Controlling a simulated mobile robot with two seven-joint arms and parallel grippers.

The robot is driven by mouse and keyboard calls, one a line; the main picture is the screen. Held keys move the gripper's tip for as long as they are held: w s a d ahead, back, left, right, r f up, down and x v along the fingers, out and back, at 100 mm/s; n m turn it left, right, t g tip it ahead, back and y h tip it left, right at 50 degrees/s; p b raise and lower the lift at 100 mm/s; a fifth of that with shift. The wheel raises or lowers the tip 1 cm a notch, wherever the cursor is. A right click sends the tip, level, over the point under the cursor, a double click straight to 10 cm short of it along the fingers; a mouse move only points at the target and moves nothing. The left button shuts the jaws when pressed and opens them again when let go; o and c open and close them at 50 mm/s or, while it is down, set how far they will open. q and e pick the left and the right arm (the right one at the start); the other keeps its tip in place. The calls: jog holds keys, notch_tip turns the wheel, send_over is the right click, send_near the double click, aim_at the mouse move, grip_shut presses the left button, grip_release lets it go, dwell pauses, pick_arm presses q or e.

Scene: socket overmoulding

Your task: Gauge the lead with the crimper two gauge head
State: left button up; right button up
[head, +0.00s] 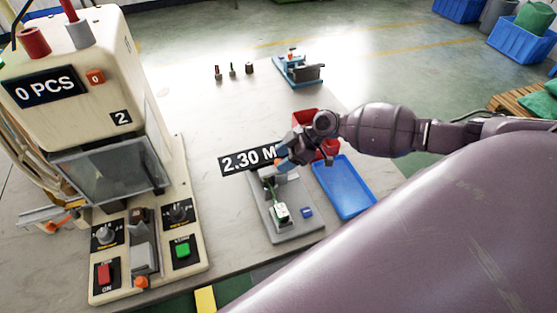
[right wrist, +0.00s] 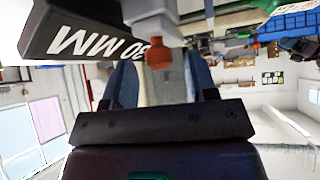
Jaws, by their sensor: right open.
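The gauge head (head: 291,226) is a grey base on the bench in the head view, with a black display (head: 240,161) that reads 2.30 and a partly hidden unit. The display is upside down in the right wrist view (right wrist: 85,35). A green lead with a white end piece (head: 281,211) lies on the base. My right gripper (head: 284,160) is at the back of the gauge, beside the display. In the right wrist view my right gripper (right wrist: 158,75) is open, with an orange knob (right wrist: 158,54) between or just beyond its fingers. My left gripper is not in view.
The crimper (head: 124,118), marked 2 and showing 0 PCS, stands at the left. A blue tray (head: 345,187) lies right of the gauge, with a red bin (head: 311,119) behind it. A blue fixture (head: 299,70) and several small tools stand farther back. The bench between is clear.

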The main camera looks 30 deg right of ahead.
jog(key=shift+x, duration=1.1)
jog(key=shift+c, duration=0.4)
grip_shut()
jog(key=shift+s+d+f+b, duration=0.1)
jog(key=shift+s+d+b, duration=0.1)
jog(key=shift+d+b, duration=0.55)
jog(key=shift+s+d+f+b, duration=0.1)
jog(key=shift+s+d+b, duration=0.2)
jog(key=shift+d, duration=0.8)
jog(key=shift+d+r+b, duration=0.2)
jog(key=shift+d+b, duration=0.1)
jog(key=shift+d, duration=0.2)
jog(key=shift+r, duration=0.1)
